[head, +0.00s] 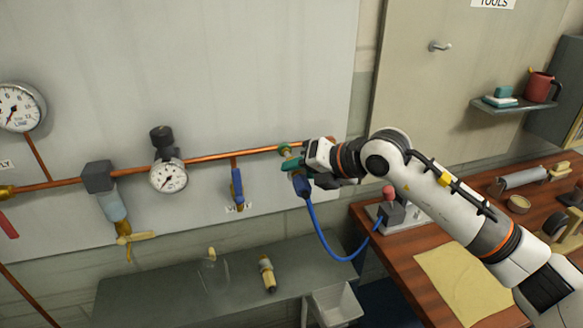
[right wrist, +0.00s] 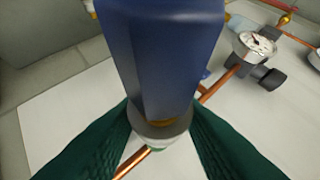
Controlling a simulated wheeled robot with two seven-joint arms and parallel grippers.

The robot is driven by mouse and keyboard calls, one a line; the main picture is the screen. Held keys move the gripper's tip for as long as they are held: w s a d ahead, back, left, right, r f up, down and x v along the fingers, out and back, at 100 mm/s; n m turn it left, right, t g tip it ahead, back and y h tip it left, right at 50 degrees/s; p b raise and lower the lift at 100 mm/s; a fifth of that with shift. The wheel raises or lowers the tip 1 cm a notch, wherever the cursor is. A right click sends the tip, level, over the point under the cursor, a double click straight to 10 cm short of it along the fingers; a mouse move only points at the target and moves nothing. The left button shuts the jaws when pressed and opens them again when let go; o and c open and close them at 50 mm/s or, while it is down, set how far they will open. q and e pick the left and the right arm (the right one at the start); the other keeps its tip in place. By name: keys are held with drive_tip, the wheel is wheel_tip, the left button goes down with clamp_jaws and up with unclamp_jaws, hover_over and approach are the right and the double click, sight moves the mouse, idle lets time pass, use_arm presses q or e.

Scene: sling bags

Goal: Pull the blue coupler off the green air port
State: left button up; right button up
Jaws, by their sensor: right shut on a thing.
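The blue coupler (head: 301,187) hangs at the wall pipe with a blue hose running down from it. In the right wrist view the coupler (right wrist: 165,60) fills the upper middle, with a pale metal collar at its lower end. My right gripper (head: 294,168) is shut on the coupler, its dark green fingers on both sides of the collar. My left gripper is out of view.
The blue hose (head: 325,243) loops to a wooden bench (head: 392,270). A grey shelf (head: 190,296) below holds a brass-and-yellow fitting (head: 267,273).

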sight(310, 187)
drive_tip(key=shift+s+d, duration=0.3)
drive_tip(key=shift+s, duration=0.65)
drive_tip(key=shift+s+b, duration=0.1)
drive_tip(key=shift+b, duration=0.2)
drive_tip(key=shift+s+d+f+b, duration=0.1)
drive_tip(key=shift+s+d+b, duration=0.2)
drive_tip(key=shift+s, duration=0.3)
drive_tip(key=shift+s+d+b, duration=0.2)
drive_tip(key=shift+s+b, duration=0.05)
drive_tip(key=shift+s, duration=0.35)
drive_tip(key=shift+s+d+b, duration=0.15)
drive_tip(key=shift+s+b, duration=0.1)
drive_tip(key=shift+s, duration=0.35)
